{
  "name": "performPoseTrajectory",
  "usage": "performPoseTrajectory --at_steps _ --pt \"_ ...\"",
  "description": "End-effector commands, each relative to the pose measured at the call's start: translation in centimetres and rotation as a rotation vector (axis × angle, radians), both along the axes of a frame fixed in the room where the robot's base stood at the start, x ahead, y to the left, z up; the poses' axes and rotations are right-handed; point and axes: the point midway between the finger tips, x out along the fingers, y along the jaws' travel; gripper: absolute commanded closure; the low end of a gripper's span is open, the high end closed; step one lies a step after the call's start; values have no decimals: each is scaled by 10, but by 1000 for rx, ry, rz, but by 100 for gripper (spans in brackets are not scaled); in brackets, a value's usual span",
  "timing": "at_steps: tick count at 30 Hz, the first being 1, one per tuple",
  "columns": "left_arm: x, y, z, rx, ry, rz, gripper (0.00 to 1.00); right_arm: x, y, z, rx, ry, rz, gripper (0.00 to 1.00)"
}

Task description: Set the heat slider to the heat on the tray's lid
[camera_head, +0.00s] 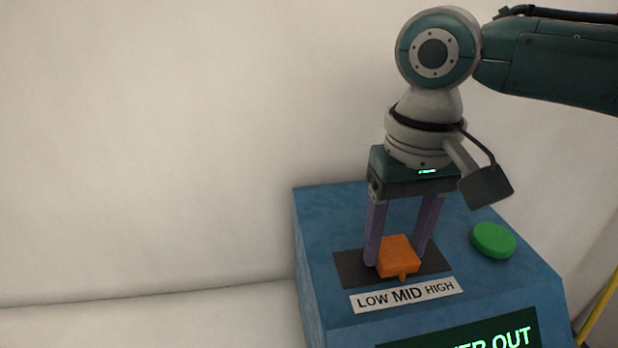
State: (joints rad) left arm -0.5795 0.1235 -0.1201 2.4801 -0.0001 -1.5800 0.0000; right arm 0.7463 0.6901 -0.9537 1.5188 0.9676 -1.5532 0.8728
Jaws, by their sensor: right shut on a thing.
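The heat slider's orange knob (398,256) sits on a dark track plate (350,268) on top of a blue machine (325,240). A white label strip (407,295) in front of the track reads LOW, MID, HIGH from left to right. The small pointer on the knob's front is near the MID mark. My right gripper (397,256) reaches down from above, with its purple fingers on both sides of the knob, shut on it. The tray and its lid are not in view. My left gripper is not in view.
A green round button (493,240) is on the machine top, right of the slider. A dark display (470,335) with green letters, partly cut off, is on the front. A yellow bar (598,308) is at the lower right. A plain pale wall fills the left.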

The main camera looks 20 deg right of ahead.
Motion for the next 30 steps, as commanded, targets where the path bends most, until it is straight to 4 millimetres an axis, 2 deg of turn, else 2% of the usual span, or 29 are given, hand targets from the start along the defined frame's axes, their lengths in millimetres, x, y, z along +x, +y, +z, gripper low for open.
performPoseTrajectory --at_steps 5,13,23,24,30 --pt "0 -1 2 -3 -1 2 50 1 3 1 2 1 1 100" --pt "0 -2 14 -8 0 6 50 10 40 2 4 1 1 100" --pt "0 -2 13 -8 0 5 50 11 45 1 6 -1 1 100" --pt "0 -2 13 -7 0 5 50 11 45 1 6 -1 1 37" --pt "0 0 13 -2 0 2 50 11 45 0 5 -1 1 15"
